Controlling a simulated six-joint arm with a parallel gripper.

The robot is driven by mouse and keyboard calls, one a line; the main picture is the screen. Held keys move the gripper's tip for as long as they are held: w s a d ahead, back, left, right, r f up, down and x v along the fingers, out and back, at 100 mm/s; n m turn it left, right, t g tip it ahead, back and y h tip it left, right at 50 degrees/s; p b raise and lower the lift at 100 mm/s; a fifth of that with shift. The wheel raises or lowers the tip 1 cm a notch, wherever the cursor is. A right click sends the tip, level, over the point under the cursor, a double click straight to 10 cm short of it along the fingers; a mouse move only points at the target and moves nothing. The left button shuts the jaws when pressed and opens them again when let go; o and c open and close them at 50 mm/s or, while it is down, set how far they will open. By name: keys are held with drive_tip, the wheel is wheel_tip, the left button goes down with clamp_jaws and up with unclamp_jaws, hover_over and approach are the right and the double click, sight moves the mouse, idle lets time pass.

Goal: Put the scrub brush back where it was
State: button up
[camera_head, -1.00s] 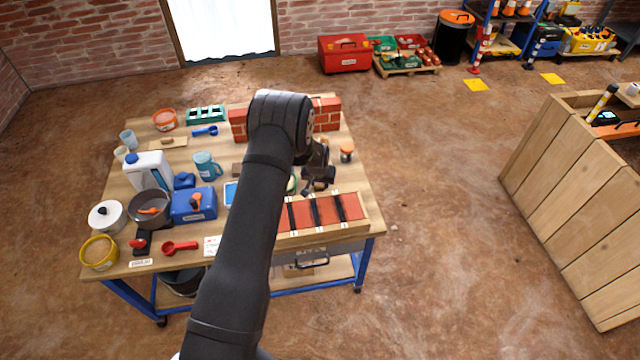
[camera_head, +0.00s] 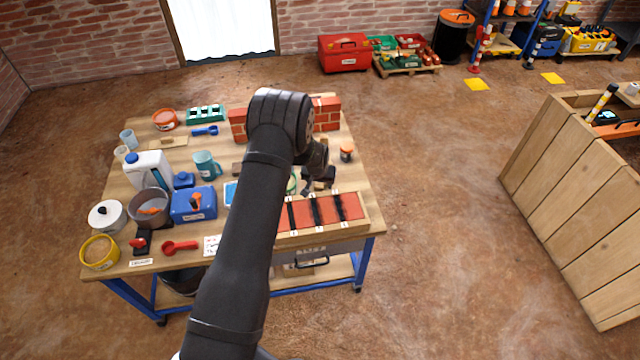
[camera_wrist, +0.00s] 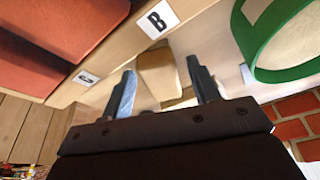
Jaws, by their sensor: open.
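My gripper (camera_head: 318,184) is over the right part of the workbench, just behind the tray of red panels (camera_head: 352,206). In the wrist view its two fingers (camera_wrist: 161,66) are apart. A tan block-like thing (camera_wrist: 158,76) shows between and beyond them; it may be the scrub brush, but I cannot tell for sure, nor whether a finger touches it. A light-blue patterned thing (camera_wrist: 124,97) shows beside the left finger, partly hidden by it. The tray's edge with the B label (camera_wrist: 158,19) lies just beyond the fingers. My arm hides part of the bench.
A green ring (camera_wrist: 275,67) is close on the right in the wrist view. A low brick wall (camera_head: 328,114) stands behind my gripper, and an orange-lidded jar (camera_head: 346,153) to its right. Containers, including a blue box (camera_head: 190,206), crowd the bench's left side.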

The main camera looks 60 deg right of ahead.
drive_tip(key=v, duration=1.1)
drive_tip(key=shift+r, duration=0.2)
drive_tip(key=shift+s+f, duration=0.1)
drive_tip(key=shift+f, duration=0.05)
drive_tip(key=x, duration=1.2)
drive_tip(key=shift+a+r, duration=0.1)
drive_tip(key=shift+r, duration=0.15)
